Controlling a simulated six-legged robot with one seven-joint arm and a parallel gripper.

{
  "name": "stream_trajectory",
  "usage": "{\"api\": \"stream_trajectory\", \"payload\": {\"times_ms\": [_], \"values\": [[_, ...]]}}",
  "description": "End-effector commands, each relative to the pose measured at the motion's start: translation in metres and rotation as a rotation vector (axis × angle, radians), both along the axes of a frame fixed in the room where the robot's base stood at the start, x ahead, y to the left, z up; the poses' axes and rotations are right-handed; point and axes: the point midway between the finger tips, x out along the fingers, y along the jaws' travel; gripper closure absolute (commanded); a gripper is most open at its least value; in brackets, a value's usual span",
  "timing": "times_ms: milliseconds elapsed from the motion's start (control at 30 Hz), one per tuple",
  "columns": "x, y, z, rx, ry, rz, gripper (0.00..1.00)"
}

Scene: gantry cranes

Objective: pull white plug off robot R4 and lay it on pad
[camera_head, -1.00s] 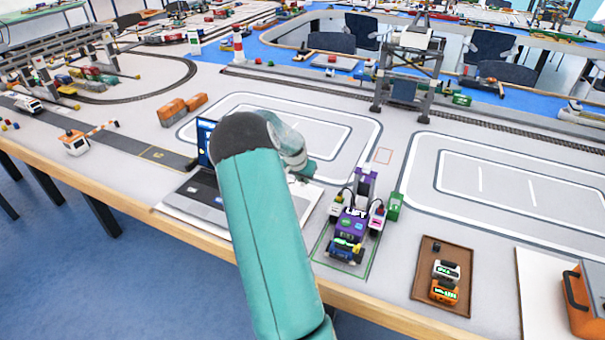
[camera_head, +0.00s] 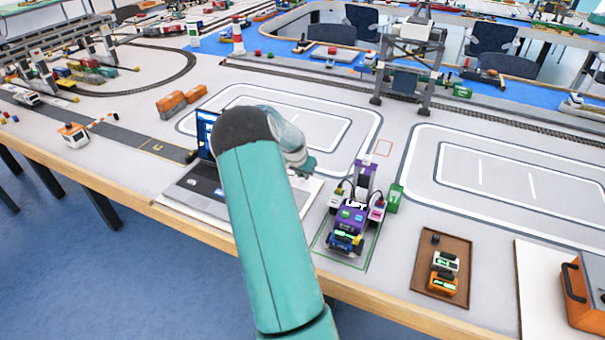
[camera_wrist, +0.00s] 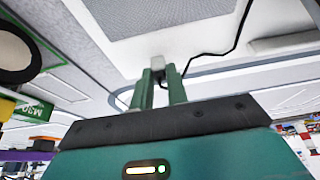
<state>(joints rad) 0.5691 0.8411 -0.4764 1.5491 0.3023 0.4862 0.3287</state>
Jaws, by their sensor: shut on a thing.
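My gripper (camera_wrist: 158,80) is shut on a small white plug (camera_wrist: 157,63), whose top shows between the green fingertips. A black cable (camera_wrist: 225,52) runs near it to the upper right in the wrist view. Beyond the plug is a white surface with a grey textured panel (camera_wrist: 165,18); I cannot tell whether the plug touches it. In the head view, my gripper (camera_head: 305,172) is above the white board's right side (camera_head: 306,193), left of the purple wheeled robot (camera_head: 350,214). I cannot read R4 on that robot. My arm hides part of the board.
An open laptop (camera_head: 205,180) stands on the white board, left of my arm. A green box (camera_head: 395,198) stands beside the purple robot. A brown tray (camera_head: 455,252) holds small devices at the right. An orange case (camera_head: 585,295) stands farther right.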

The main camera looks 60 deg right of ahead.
Motion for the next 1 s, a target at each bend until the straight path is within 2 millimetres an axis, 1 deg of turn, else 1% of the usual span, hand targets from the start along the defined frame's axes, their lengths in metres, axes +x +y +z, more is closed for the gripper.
{"api": "stream_trajectory", "payload": {"times_ms": [933, 967, 1000], "values": [[0.0000, -0.0003, -0.0102, -0.001, 0.000, 0.000, 1.00], [0.0001, -0.0003, -0.0102, -0.001, 0.000, 0.000, 0.83], [0.0002, -0.0003, -0.0100, -0.001, 0.000, 0.000, 0.75]]}}
